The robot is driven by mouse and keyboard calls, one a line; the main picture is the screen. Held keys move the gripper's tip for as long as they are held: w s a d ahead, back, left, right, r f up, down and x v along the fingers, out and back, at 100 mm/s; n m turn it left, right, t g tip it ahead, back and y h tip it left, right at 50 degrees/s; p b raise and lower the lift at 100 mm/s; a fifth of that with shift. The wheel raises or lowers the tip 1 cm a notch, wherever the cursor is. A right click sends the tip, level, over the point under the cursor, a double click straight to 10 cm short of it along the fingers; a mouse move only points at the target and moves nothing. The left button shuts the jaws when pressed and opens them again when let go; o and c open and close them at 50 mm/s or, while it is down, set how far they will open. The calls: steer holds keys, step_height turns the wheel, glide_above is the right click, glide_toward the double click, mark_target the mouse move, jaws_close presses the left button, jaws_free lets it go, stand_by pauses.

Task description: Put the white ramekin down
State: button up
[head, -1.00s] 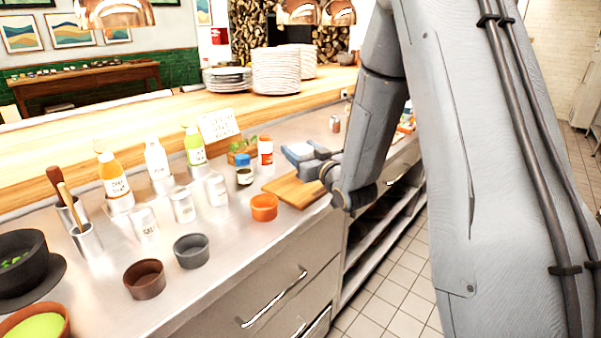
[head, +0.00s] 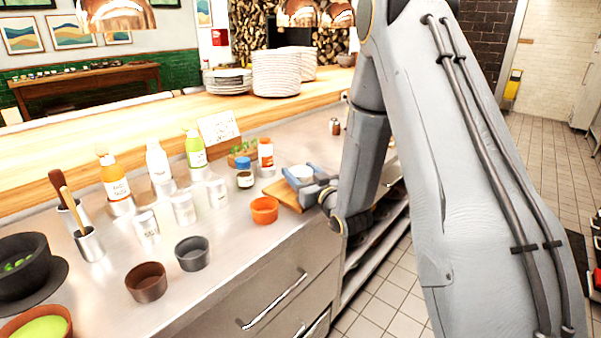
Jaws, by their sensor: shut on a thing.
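The white ramekin (head: 300,172) is between the blue-grey fingers of my gripper (head: 302,178) at the right of the counter. My gripper is shut on it. Gripper and ramekin are over or at the wooden board (head: 287,195), which they partly cover. I cannot tell whether the ramekin touches the board. My wrist hides the board's right part.
An orange ramekin (head: 264,210) stands just left of the board. A blue-capped jar (head: 244,174) and a red-labelled bottle (head: 266,157) stand behind it. Grey (head: 192,254) and brown (head: 146,282) ramekins stand front left. Bare steel counter (head: 225,245) lies between.

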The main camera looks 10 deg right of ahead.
steer(key=shift+f, duration=0.15)
steer(key=o, duration=1.1)
steer(key=b+v, duration=0.2)
steer(key=v, duration=1)
steer(key=shift+b, duration=0.3)
